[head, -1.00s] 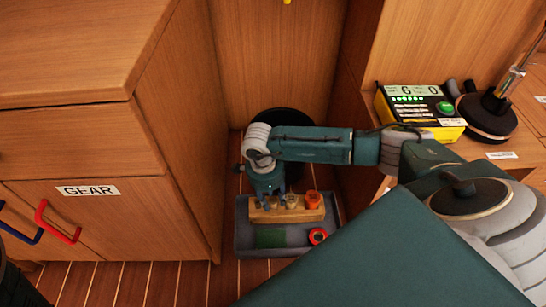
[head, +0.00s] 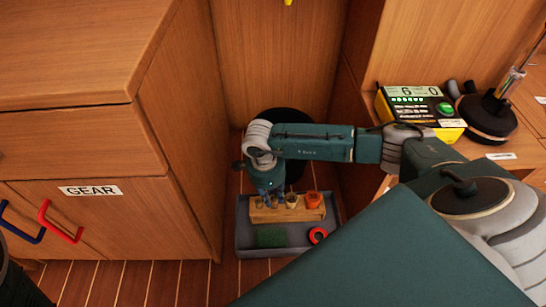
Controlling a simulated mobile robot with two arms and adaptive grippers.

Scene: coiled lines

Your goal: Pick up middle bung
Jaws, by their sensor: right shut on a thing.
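A wooden block (head: 262,215) holds a short row of bungs in a grey tray on the floor. The orange bung (head: 313,199) is at the right end, and a pale bung (head: 291,201) stands beside it to the left. My right gripper (head: 270,196) points down over the left part of the block. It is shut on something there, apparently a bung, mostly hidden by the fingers. I cannot tell whether that thing is clear of the block. My left gripper is not in view.
The grey tray (head: 244,238) also holds a green pad (head: 271,239) and a red-orange ring (head: 318,235). A dark round container (head: 296,170) stands behind.

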